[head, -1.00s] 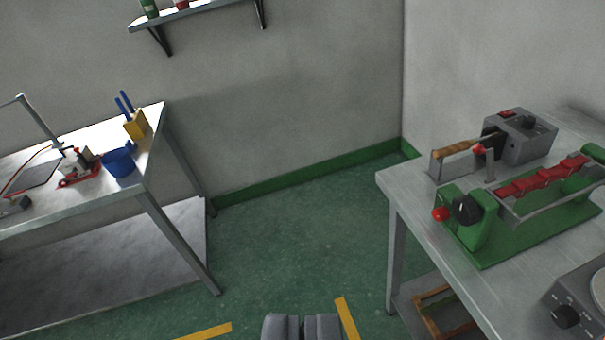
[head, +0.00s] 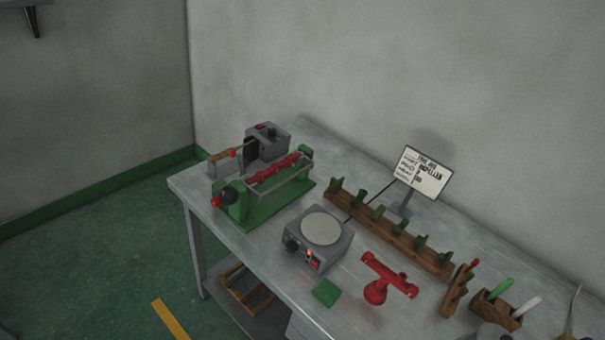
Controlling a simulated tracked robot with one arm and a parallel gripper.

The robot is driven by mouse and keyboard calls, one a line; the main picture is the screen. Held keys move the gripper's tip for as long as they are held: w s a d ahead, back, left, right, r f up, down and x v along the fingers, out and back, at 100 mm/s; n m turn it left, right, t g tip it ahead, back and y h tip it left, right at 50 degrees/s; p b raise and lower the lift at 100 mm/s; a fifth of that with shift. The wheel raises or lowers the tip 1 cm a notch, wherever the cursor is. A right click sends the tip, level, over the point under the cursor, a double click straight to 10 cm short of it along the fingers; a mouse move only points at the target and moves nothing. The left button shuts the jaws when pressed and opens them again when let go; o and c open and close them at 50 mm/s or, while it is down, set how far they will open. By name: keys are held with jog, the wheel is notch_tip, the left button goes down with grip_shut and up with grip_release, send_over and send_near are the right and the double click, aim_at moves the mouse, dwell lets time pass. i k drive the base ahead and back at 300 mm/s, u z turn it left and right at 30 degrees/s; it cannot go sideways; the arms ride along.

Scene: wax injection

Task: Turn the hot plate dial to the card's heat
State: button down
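The hot plate (head: 340,250) is a grey box with a round pale top, standing on the metal table. Its black dial (head: 291,245) is on the front left of the box; its pointer is too small to read. A red switch (head: 315,264) and a small lit orange-red light (head: 309,253) are to the right of the dial. The white card (head: 423,172) stands tilted on a grey stand behind the hot plate. Its printed lines are too small and slanted to read surely. My gripper does not show in the view now.
A green-based machine with red parts (head: 250,208) stands left of the hot plate. A grey box (head: 270,146) is behind it. In front are a green block (head: 326,292) and a red stand (head: 376,291). A wooden rack (head: 400,238) is to the right. Floor (head: 90,280) is clear left of the table (head: 193,186).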

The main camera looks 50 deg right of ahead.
aim_at(291, 247)
jog(key=z, duration=1.85)
jog(key=k, duration=0.5)
jog(key=u, duration=0.5)
